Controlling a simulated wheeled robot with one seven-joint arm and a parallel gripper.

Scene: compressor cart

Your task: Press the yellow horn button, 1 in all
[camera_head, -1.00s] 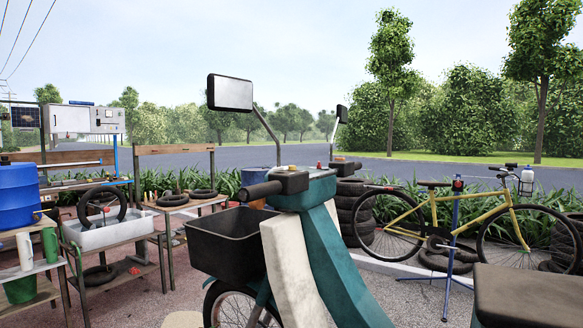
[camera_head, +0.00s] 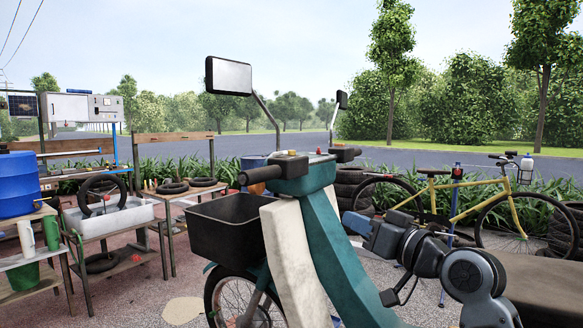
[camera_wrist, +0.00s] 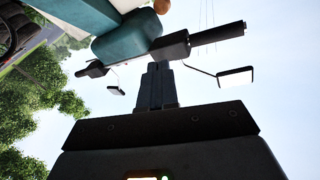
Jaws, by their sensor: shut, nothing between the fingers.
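A teal and cream scooter (camera_head: 322,245) stands in the middle of the head view. A small yellowish piece (camera_head: 292,153), which looks like the horn button, sits on top of the dark switch housing by the near handlebar grip (camera_head: 258,175). It is too small to make out well. My gripper (camera_head: 350,221) is at the right of the scooter's front, below handlebar height and apart from the button. In the wrist view my gripper (camera_wrist: 155,68) is shut and empty, with its tips just below the dark handlebar housing (camera_wrist: 170,46) in the picture. I cannot make out the button there.
Two mirrors (camera_head: 229,76) rise from the handlebar. A black basket (camera_head: 228,230) hangs at its front. A yellow bicycle (camera_head: 452,205) on a stand and stacked tyres (camera_head: 350,190) are behind my arm. Benches (camera_head: 115,232) stand left. Air above the handlebar is clear, apart from the mirrors.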

